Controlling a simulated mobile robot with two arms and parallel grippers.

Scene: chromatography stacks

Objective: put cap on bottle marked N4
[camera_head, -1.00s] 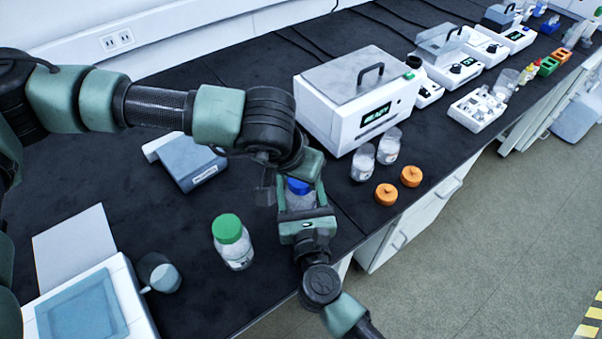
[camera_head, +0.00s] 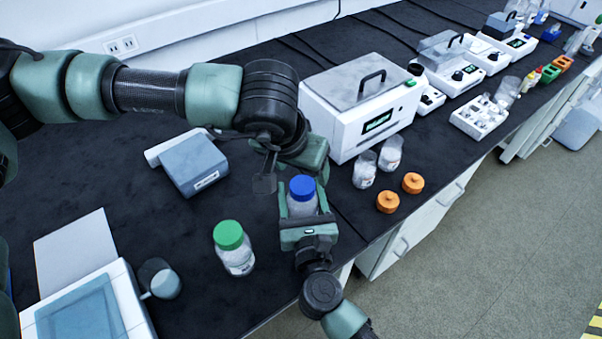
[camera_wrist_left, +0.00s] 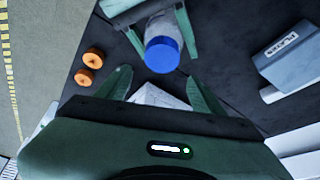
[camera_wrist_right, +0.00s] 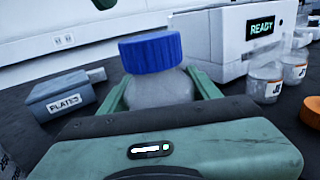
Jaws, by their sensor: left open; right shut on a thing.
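A clear bottle (camera_head: 302,206) with pale contents stands upright between the fingers of my right gripper (camera_wrist_right: 160,88), which is shut on it. A blue cap (camera_head: 302,187) sits on the bottle's mouth and looks level in the right wrist view (camera_wrist_right: 151,52). The bottle's label is hidden, so I cannot read its marking. My left gripper (camera_wrist_left: 158,84) is open and empty. It is close to the blue cap but apart from it; in the left wrist view the cap (camera_wrist_left: 162,54) shows beyond its fingertips.
A green-capped bottle (camera_head: 233,248) stands to the left. Two uncapped bottles (camera_head: 365,169) (camera_head: 390,154) and two orange caps (camera_head: 387,202) (camera_head: 412,183) lie to the right, before a white instrument (camera_head: 361,117). A grey-blue box (camera_head: 193,165) stands behind. The bench's front edge is close.

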